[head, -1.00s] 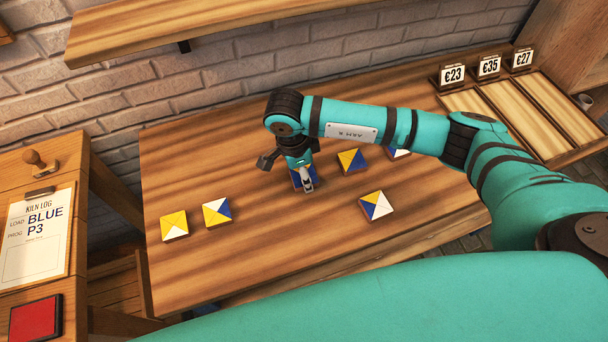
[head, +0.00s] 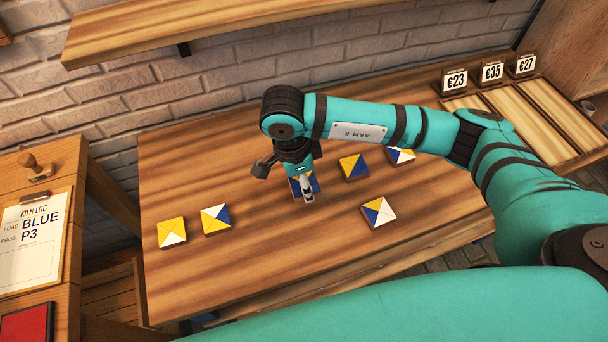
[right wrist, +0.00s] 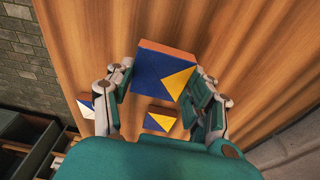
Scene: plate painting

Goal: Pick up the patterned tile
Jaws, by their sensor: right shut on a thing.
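In the head view my right gripper (head: 308,187) is over the middle of the table, shut on a patterned tile (head: 296,189) that it partly covers. In the right wrist view this tile (right wrist: 158,76) shows a blue face with a yellow triangle and a brownish side, between the two fingers of the right gripper (right wrist: 163,70). I cannot tell whether the tile is clear of the table. My left gripper is not in view.
Several other tiles lie on the wooden table (head: 260,270): two at left (head: 172,232) (head: 216,219), others at right (head: 354,167) (head: 378,212) (head: 401,156). Price-tagged wooden slots (head: 535,110) stand at the far right. A kiln-log clipboard (head: 35,255) is at left. The table's front middle is clear.

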